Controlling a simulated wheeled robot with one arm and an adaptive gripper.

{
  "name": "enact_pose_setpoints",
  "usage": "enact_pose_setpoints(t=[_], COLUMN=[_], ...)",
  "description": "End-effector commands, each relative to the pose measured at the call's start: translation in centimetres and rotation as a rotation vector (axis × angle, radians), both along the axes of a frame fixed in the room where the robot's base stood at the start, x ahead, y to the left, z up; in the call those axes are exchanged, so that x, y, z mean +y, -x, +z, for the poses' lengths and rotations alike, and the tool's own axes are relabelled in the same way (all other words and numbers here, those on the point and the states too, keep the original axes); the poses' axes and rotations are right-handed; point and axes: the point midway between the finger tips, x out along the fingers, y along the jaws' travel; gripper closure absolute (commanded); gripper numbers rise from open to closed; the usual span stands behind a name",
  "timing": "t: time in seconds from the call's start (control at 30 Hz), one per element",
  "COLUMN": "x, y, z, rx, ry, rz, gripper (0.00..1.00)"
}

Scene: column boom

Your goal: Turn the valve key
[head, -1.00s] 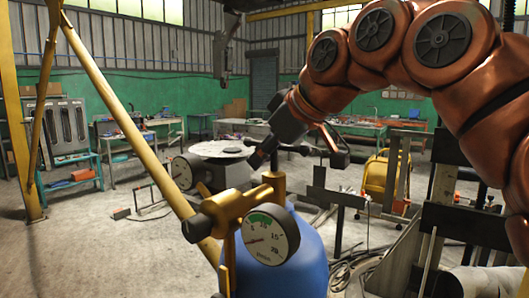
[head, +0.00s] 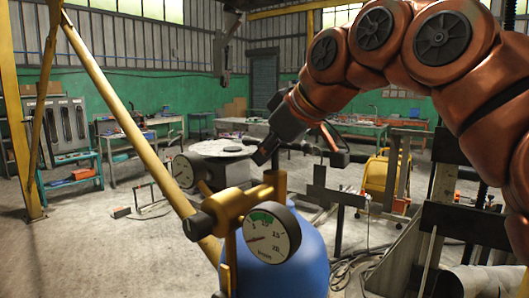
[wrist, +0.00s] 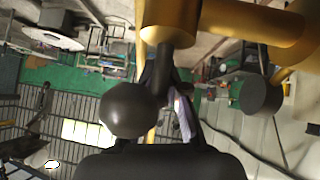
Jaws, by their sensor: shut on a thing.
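The valve key shows as a dark stem (head: 275,161) standing on the brass valve of a blue cylinder (head: 305,255). In the wrist view, the dark stem (wrist: 164,68) leaves the brass valve body (wrist: 168,22), and a dark rounded knob (wrist: 128,110) sits beside the fingers. My gripper (head: 262,156) comes down from the upper right and is shut on the key. It also shows in the wrist view (wrist: 168,95). The fingers partly hide the key, so its exact turn angle is unclear.
A brass regulator (head: 232,208) with a white-faced gauge (head: 270,237) stands in front of the key. A second gauge (head: 183,171) sits to the left. A yellow slanted pole (head: 125,120) passes behind on the left. Open floor lies at left.

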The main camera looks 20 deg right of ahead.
Motion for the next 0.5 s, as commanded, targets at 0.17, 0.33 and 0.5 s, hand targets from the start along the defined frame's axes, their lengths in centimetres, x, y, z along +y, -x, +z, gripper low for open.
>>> enact_pose_setpoints(t=[0.17,0.33,0.5], x=[-0.20,-0.14,0.07], y=[-0.01,0.02,0.18], z=[0.25,0.37,0.41], rx=[-0.005,-0.005,-0.002], ry=[0.001,-0.001,-0.002], rz=[0.013,0.074,0.190], gripper=[1.00,1.00,1.00])
